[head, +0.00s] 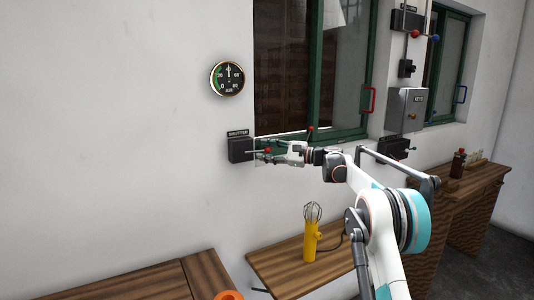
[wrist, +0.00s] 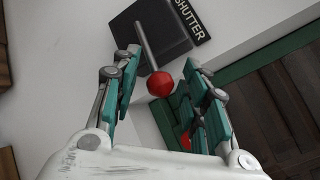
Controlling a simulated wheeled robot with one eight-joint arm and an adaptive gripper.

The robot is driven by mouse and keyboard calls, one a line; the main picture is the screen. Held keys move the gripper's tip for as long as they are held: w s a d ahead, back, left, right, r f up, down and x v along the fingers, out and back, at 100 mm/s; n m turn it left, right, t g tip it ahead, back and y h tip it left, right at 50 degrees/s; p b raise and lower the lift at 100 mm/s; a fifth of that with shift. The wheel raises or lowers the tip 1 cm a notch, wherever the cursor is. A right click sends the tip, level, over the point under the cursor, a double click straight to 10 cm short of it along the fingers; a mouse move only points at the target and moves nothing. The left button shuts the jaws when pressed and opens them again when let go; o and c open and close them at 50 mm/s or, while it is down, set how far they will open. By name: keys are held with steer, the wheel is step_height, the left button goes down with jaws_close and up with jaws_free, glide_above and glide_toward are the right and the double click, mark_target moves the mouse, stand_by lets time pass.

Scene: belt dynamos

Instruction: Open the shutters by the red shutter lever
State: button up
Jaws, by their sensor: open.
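The dark shutter box (head: 240,149) is on the white wall, below and left of the near window, under a SHUTTER label. Its grey lever ends in a red ball (head: 267,150). In the wrist view the lever (wrist: 146,45) sticks out from the box (wrist: 160,30) toward me, with the red ball (wrist: 160,84) at its end. My gripper (head: 262,153) is open, its fingers on either side of the ball. The wrist view shows gaps between the ball and both fingers (wrist: 161,62). Dark brown panels (head: 280,70) show behind the near window's glass.
The green window frame (head: 320,136) lies close to my gripper. A gauge (head: 227,78) hangs up and left. A yellow whisk device (head: 311,240) stands on a wooden bench (head: 275,265) below. A grey key box (head: 406,109) and another lever box (head: 408,18) are on the wall at right.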

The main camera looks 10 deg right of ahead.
steer(key=shift+r, duration=0.2)
jaws_close()
steer(key=shift+f+m+y, duration=0.25)
steer(key=shift+m+y, duration=0.05)
steer(key=shift+m, duration=0.1)
steer(key=shift+f+m+t+y+b, duration=0.3)
steer(key=shift+f+m+t+b, duration=0.2)
steer(key=shift+f, duration=0.15)
steer(key=s+a+f+m+t+b, duration=0.2)
steer(key=a+f+m+t+b, duration=0.2)
steer(key=a+f+m+t, duration=0.2)
steer(key=shift+s+a+f+m+t+y, duration=0.4)
steer(key=shift+a+m, duration=0.7)
steer(key=shift+m, duration=0.8)
steer(key=shift+f, duration=0.15)
